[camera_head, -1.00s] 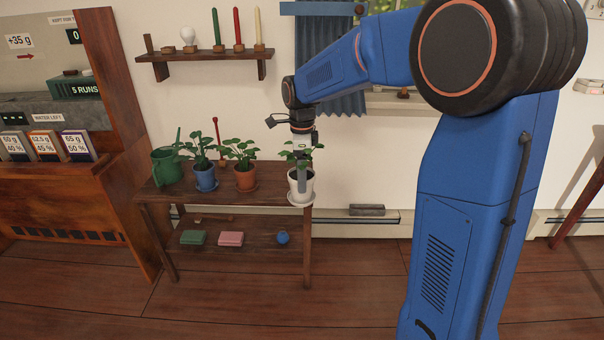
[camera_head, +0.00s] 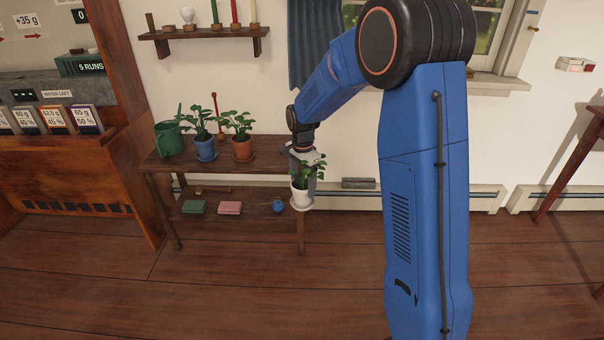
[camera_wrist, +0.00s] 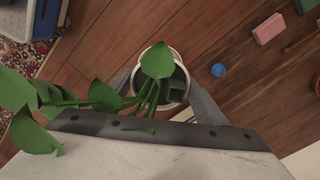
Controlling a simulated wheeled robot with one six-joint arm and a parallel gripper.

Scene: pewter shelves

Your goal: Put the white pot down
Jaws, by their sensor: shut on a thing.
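The white pot (camera_head: 300,196), with a leafy green plant (camera_head: 309,173) in it, hangs upright in my gripper (camera_head: 303,180). A white saucer (camera_head: 302,205) shows at its base. In the head view the pot overlaps the right end of the wooden plant stand (camera_head: 273,142), below the top board's level. In the wrist view the pot (camera_wrist: 146,58) lies between my two fingers, with leaves covering part of its rim. Wooden floor shows around it there. My gripper is shut on the pot.
A green watering can (camera_head: 168,139), a blue pot (camera_head: 205,150) and a terracotta pot (camera_head: 242,151) stand on the top board, whose right part is bare. A green box (camera_head: 194,207), pink box (camera_head: 229,208) and blue ball (camera_head: 278,206) sit on the lower board.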

